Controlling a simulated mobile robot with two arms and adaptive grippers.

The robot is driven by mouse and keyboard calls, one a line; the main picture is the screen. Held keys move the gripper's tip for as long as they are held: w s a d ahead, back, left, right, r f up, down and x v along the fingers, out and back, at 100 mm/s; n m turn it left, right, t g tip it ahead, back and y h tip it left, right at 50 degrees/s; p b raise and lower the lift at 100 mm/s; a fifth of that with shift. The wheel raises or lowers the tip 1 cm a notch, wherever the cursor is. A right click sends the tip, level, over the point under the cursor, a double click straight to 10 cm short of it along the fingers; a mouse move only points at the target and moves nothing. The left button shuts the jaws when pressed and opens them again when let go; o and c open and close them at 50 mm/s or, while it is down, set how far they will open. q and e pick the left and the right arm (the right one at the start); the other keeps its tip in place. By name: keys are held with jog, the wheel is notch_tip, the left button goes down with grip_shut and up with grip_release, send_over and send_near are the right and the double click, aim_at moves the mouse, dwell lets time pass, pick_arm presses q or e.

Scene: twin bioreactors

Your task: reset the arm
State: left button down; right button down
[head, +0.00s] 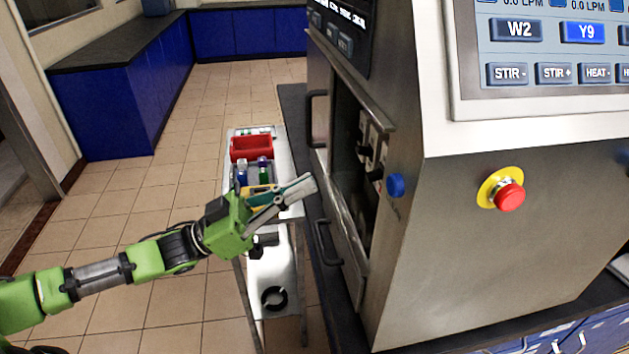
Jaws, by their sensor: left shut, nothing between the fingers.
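My left arm (100,274) is green and grey and reaches in from the lower left. My left gripper (308,186) is shut and empty, its fingers pointing right toward the grey machine (490,260). It hangs in front of a narrow metal cart (283,160) and hides part of the cart's top. I cannot tell whether the fingertips touch the machine's front edge. My right gripper is not in view.
A red bin (251,148) and small bottles (263,168) stand on the cart. The machine carries a blue knob (395,185), a red emergency button (509,196) and a screen (545,50). Blue cabinets (125,105) stand at the back left. The tiled floor (150,200) between is clear.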

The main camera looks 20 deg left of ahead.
pick_arm(q)
jog(key=shift+a+f, duration=0.1)
dwell(0.5)
